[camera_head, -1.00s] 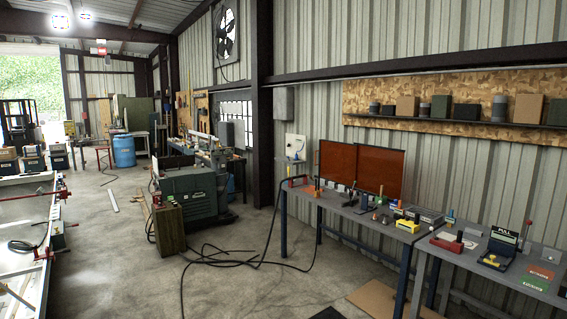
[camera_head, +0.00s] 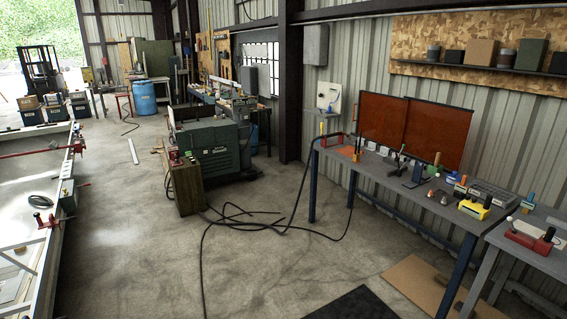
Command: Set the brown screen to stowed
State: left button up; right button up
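The brown screen (camera_head: 436,133) is a reddish-brown, two-panel sheet in a dark frame. It stands upright against the corrugated wall behind the grey workbench (camera_head: 445,205), at the right of the head view. A vertical seam divides its panels, and its lower edge is partly hidden by items on the bench. I cannot tell how it is hinged or mounted. Neither of my grippers is in view.
A second grey table (camera_head: 549,226) joins the bench at the right. A green machine (camera_head: 212,150) and an olive box (camera_head: 186,190) stand left of centre. Black cables (camera_head: 245,220) lie on the floor. A dark mat (camera_head: 355,304) lies in front. Open concrete floor spreads at centre left.

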aim_at(382, 118)
jog(key=i, duration=4.75)
